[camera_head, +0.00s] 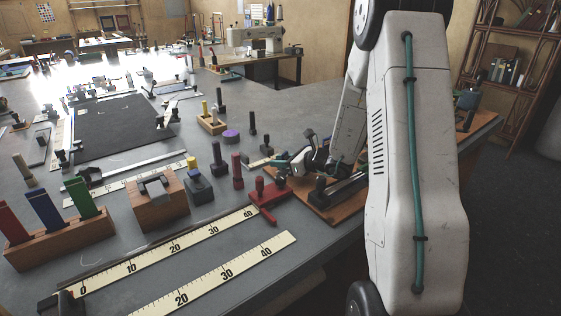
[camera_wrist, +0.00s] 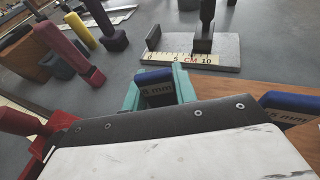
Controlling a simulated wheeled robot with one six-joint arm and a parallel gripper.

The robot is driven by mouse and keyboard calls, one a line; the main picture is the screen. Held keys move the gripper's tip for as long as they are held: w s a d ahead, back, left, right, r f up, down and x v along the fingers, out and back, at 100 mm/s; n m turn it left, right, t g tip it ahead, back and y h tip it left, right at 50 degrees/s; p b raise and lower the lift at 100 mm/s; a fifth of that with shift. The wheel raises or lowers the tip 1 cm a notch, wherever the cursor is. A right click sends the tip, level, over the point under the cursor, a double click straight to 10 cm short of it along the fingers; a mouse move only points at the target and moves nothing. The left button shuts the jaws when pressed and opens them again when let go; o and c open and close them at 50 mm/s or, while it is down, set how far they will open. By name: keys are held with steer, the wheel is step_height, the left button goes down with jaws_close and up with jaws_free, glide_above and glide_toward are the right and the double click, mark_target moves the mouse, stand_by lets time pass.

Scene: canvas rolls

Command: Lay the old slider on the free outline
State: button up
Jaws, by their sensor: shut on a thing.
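My gripper (camera_head: 302,164) is low over the wooden board at the table's right end in the head view, partly behind my white arm. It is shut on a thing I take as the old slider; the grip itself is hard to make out. I cannot make out any outline.
The wooden board (camera_head: 318,208) carries a dark rail. A red clamp (camera_head: 268,192) stands left of my gripper. A grey plate (camera_wrist: 224,50) with a short scale and dark posts lies ahead. Long rulers (camera_head: 160,255) and a wooden block (camera_head: 158,206) lie further left.

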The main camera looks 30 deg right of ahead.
steer(key=shift+f, duration=0.15)
steer(key=o, duration=1)
steer(key=shift+s+d+r, duration=0.2)
steer(key=shift+s+r, duration=0.05)
steer(key=shift+r, duration=0.05)
steer(key=v, duration=1.1)
steer(key=shift+s+r, duration=0.1)
steer(key=shift+s, duration=0.1)
